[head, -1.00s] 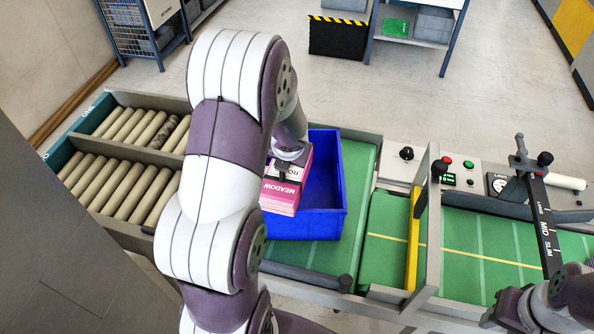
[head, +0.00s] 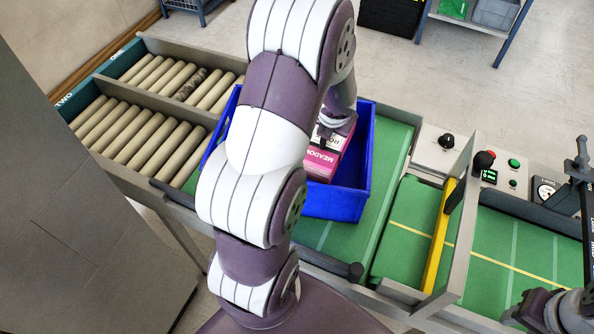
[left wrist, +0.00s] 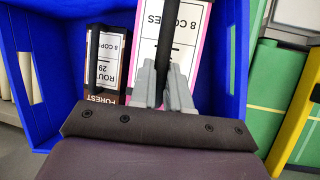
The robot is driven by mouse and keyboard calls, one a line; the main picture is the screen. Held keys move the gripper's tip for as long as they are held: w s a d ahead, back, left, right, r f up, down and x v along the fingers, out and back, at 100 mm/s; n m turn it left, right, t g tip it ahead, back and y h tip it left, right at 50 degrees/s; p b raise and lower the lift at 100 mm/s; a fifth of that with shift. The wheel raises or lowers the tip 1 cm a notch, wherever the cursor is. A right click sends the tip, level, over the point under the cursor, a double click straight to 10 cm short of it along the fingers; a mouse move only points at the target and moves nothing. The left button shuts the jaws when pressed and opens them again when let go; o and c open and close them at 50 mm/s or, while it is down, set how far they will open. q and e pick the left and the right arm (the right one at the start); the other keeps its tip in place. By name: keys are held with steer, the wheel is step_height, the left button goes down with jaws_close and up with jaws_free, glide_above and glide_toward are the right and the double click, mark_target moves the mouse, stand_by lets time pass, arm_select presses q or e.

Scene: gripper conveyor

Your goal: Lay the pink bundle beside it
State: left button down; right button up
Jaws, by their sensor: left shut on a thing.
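The pink bundle, labelled MEADOW (head: 321,163), is inside the blue crate (head: 352,204). It also shows in the left wrist view (left wrist: 184,18). My left gripper (head: 327,127) is shut on its strap, with the fingertips (left wrist: 168,85) at the dark band. A brown bundle labelled FOREST (left wrist: 111,62) lies in the crate to the left of the pink one in the left wrist view, a narrow gap between them. My left arm hides it in the head view. I cannot tell whether the pink bundle touches the floor. My right gripper (head: 560,312) is partly visible at the lower right; its fingers are unclear.
The crate stands on a green belt (head: 395,140). Roller lanes (head: 130,135) lie to the left. A yellow bar (head: 439,235) crosses the belt on the right, near a control panel (head: 470,160) with knob and buttons. The crate wall (left wrist: 232,60) is close to the pink bundle's right.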

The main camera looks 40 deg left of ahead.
mark_target(328, 142)
arm_select(q)
step_height(328, 142, down, 6)
steer(key=b, duration=0.3)
steer(key=shift+w+b, duration=0.15)
steer(key=shift+b, duration=0.25)
steer(key=shift+f, duration=0.3)
step_height(328, 142, down, 3)
steer(key=shift+b, duration=1.25)
steer(key=shift+f, duration=0.25)
steer(key=shift+r, duration=0.1)
